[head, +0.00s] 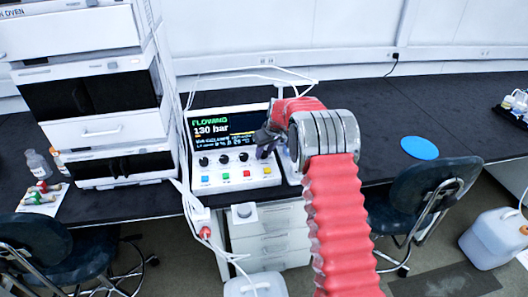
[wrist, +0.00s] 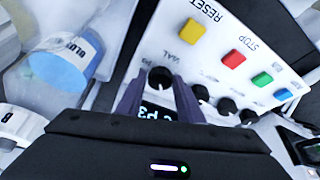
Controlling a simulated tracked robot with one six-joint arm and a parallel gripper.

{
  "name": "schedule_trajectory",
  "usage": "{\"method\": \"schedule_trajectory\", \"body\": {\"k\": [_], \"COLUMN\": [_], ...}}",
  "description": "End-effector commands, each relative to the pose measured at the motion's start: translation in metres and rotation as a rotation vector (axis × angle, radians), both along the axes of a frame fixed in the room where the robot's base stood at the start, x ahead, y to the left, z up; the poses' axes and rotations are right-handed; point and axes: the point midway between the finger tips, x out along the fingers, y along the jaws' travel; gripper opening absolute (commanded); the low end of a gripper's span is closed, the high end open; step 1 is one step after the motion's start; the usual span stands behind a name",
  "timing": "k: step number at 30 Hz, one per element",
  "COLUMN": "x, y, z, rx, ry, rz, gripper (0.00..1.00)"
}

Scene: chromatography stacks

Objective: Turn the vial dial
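The control panel (head: 236,182) stands on the black bench; its screen (head: 212,128) reads 130 bar. In the wrist view the panel appears upside down. The vial dial (wrist: 160,77), a black knob with a partly covered label ending in "IAL", sits closest to the yellow button (wrist: 192,40). My gripper (wrist: 160,80) is open, its two grey fingers on either side of this dial near the tips. I cannot tell whether they touch it. In the head view my gripper (head: 264,145) is over the panel's right end and hides the dial.
Several other black knobs (head: 223,159) sit in a row beside the dial. Red (wrist: 233,59), green (wrist: 262,79) and blue (wrist: 283,94) buttons lie close by. A white oven stack (head: 100,130) stands left.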

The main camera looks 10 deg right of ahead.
Motion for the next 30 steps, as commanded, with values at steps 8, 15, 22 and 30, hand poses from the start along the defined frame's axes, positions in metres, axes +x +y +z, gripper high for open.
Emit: {"method": "schedule_trajectory", "body": {"k": [8, 15, 22, 30], "x": [0.0, -0.0001, -0.0003, -0.0004], "y": [0.0001, 0.0016, 0.0018, 0.0032], "z": [0.0001, 0.0002, 0.0002, 0.001], "rx": [0.0, 0.001, 0.001, 0.001], "ry": [0.0, 0.0, 0.0, -0.001], "rz": [0.0, -0.002, -0.031, -0.132], "gripper": [0.14, 0.08, 0.08, 0.08]}}
